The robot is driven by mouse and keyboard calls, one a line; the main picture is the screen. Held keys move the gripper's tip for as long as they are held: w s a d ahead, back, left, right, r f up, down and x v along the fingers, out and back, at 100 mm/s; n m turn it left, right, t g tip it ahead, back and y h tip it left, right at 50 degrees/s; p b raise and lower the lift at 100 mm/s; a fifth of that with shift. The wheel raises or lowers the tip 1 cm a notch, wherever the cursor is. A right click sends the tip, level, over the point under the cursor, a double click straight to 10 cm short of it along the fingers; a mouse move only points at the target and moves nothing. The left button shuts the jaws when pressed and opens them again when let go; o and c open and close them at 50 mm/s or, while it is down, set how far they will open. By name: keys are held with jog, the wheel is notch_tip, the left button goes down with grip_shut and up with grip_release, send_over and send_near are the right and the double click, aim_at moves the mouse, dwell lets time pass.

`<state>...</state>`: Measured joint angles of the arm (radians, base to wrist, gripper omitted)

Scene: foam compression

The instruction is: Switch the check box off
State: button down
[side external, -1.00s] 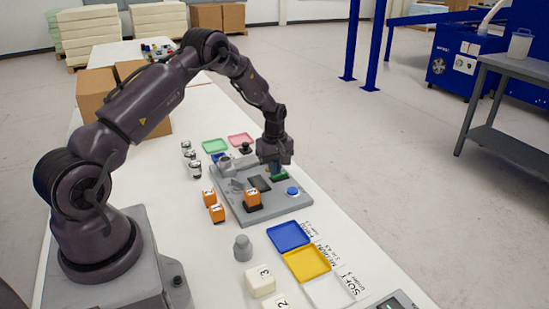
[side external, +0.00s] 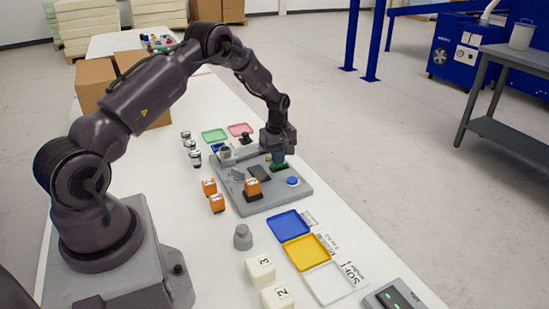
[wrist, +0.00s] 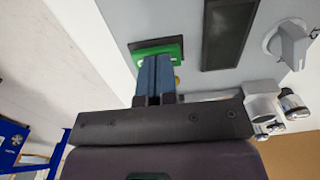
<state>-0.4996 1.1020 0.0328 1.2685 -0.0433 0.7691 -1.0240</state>
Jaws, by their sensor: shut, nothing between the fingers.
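The check box is a grey panel (side external: 290,200) lying on the white table. Its green switch (side external: 279,167) sits at the panel's far right part, and in the wrist view the green switch (wrist: 172,50) has a dark edge. My gripper (side external: 277,161) points down over this switch. In the wrist view the two blue fingers of my gripper (wrist: 154,62) are together, with their tips at the green switch and covering part of it. I cannot tell whether the tips touch it or which way the switch is tipped.
The panel also carries a dark display (side external: 259,173), a blue button (side external: 293,182), a grey knob (wrist: 290,43) and an orange cube (side external: 252,187). Blue (side external: 289,224) and yellow (side external: 305,252) trays lie in front. Orange blocks (side external: 210,187) stand left of the panel.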

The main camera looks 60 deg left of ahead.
jog(key=shift+w+r, duration=0.15)
jog(key=shift+w, duration=0.05)
notch_tip(320, 180, up, 14)
dwell(0.7)
jog(key=shift+w+d, duration=0.15)
jog(key=shift+w, duration=0.4)
